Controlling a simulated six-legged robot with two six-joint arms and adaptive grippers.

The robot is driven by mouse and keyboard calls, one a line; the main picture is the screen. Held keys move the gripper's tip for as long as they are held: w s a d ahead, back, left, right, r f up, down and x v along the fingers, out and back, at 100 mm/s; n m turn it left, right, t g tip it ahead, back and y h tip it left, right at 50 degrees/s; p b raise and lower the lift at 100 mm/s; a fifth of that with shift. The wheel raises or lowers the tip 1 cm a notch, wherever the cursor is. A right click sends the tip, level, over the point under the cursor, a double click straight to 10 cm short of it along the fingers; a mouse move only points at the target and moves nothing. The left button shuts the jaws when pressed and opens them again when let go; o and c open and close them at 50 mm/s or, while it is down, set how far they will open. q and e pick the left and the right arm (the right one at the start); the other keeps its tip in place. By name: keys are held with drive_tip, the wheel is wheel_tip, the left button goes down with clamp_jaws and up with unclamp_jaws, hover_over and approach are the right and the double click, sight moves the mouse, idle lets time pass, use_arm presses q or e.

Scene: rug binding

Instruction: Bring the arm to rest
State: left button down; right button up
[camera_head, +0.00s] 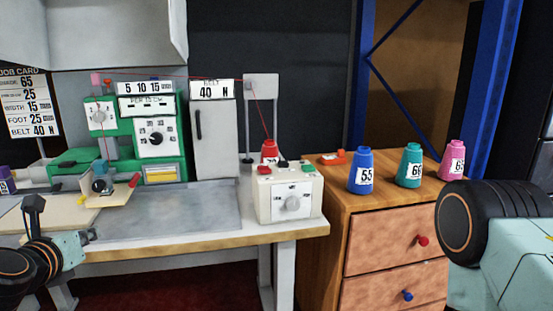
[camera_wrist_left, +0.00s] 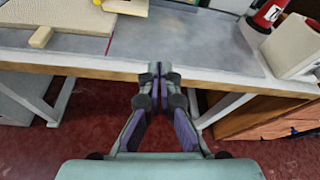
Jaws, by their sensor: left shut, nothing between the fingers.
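My left gripper (camera_head: 89,236) shows at the lower left of the head view, in front of the workbench's front edge. In the left wrist view its two fingers (camera_wrist_left: 160,76) are together at the tips, with nothing between them. They overlap the workbench (camera_wrist_left: 205,63) edge in the picture; I see no clear contact. My right arm (camera_head: 510,245) fills the lower right of the head view, but its gripper is out of the picture.
The workbench (camera_head: 200,210) carries a green machine (camera_head: 157,135), a cream control box (camera_head: 288,197) and a red cone (camera_head: 270,150). A wooden drawer cabinet (camera_head: 395,245) to the right holds blue (camera_head: 361,171), teal (camera_head: 409,166) and pink (camera_head: 456,161) cones. Red floor (camera_wrist_left: 90,125) lies below.

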use_arm(q)
drive_tip(key=s+d+f+m+g+h, duration=0.1)
drive_tip(key=s+d+f+m+g, duration=0.3)
drive_tip(key=m, duration=0.6)
drive_tip(key=s+d+f+m+h+p, duration=0.1)
drive_tip(key=s+d+f+m, duration=0.2)
drive_tip(key=f+m, duration=0.55)
drive_tip(key=s+d+f+m+g+h, duration=0.1)
drive_tip(key=s+d+f+m+g, duration=0.15)
drive_tip(key=m, duration=0.95)
drive_tip(key=s+d+f+m+g, duration=0.1)
drive_tip(key=s+f+m+g, duration=0.1)
drive_tip(key=s+f, duration=0.3)
drive_tip(key=s+d+f+m+g+p, duration=0.1)
drive_tip(key=s+d+f+m+g, duration=0.1)
drive_tip(key=s, duration=1)
drive_tip(key=s+d+f+m+g, duration=0.2)
drive_tip(key=s+f+m, duration=0.3)
drive_tip(key=s+f, duration=0.3)
drive_tip(key=shift+s+d+g+y, duration=0.2)
drive_tip(key=shift+s+g+y, duration=0.2)
drive_tip(key=shift+g, duration=0.35)
